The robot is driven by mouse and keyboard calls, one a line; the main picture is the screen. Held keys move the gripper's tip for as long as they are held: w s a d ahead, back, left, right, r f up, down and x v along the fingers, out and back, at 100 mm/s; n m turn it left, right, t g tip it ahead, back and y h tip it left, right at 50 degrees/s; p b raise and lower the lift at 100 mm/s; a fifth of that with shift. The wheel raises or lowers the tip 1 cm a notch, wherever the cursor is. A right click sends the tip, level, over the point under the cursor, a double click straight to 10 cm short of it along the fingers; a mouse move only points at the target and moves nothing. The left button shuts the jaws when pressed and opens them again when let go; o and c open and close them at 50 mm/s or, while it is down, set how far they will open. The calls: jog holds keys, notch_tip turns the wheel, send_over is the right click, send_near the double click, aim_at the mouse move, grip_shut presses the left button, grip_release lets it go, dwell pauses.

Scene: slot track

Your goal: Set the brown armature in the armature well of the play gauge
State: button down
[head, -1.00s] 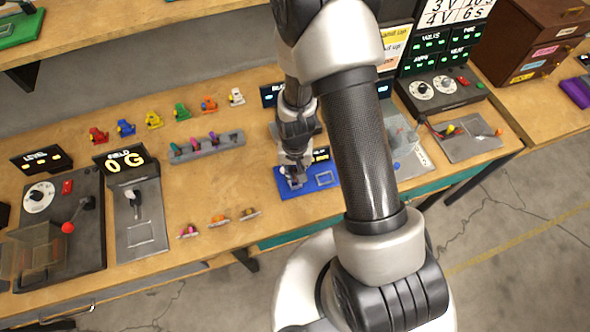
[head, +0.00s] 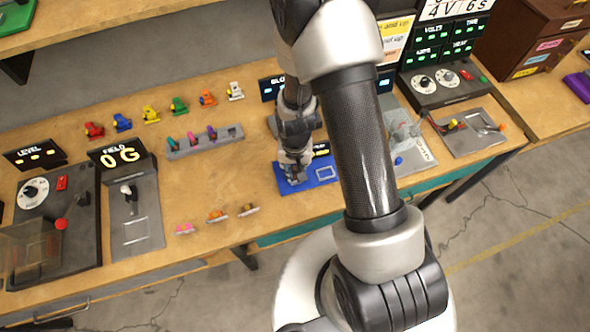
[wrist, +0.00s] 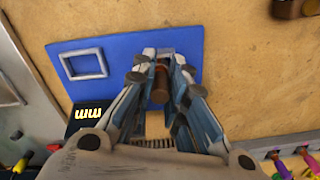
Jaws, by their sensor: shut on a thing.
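The play gauge is a blue plate (head: 325,171) on the bench with a pale square frame on its right part. In the wrist view the blue plate (wrist: 110,88) shows that frame (wrist: 83,64) at left, and a dark display (wrist: 88,113) with yellow "mm" stands beside it. My gripper (wrist: 160,80) is shut on the brown armature (wrist: 160,86), a short brown cylinder between the fingertips. It is over the plate's other end, at a grey fitting (wrist: 160,55) partly hidden by the fingers. Whether the armature touches the fitting cannot be told. My gripper (head: 294,178) hides it in the head view.
A grey rack (head: 205,142) with several coloured pieces stands left of the gauge. Small coloured items sit in a row behind it, and others near the front edge. A grey field unit (head: 130,205) is further left. Bare bench lies between the rack and the front items.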

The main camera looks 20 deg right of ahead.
jog(key=shift+f, duration=0.1)
jog(key=c, duration=1.5)
grip_release()
notch_tip(320, 180, up, 12)
jog(key=shift+r, duration=0.1)
notch_tip(320, 180, up, 13)
jog(key=n+t+b, duration=0.2)
jog(key=b, duration=0.1)
send_over(295, 168)
jog(key=s, duration=0.4)
jog(key=s+r+t, duration=0.1)
jog(key=s+r, duration=0.1)
jog(key=s, duration=0.1)
jog(key=s+r+n+b, duration=0.1)
jog(key=s+r, duration=0.1)
jog(key=s, duration=0.2)
jog(key=s+r+n+t, duration=0.1)
jog(key=s+r, duration=0.1)
jog(key=s, duration=0.2)
jog(key=shift+r+t+b, duration=0.3)
jog(key=shift+r+b, duration=0.05)
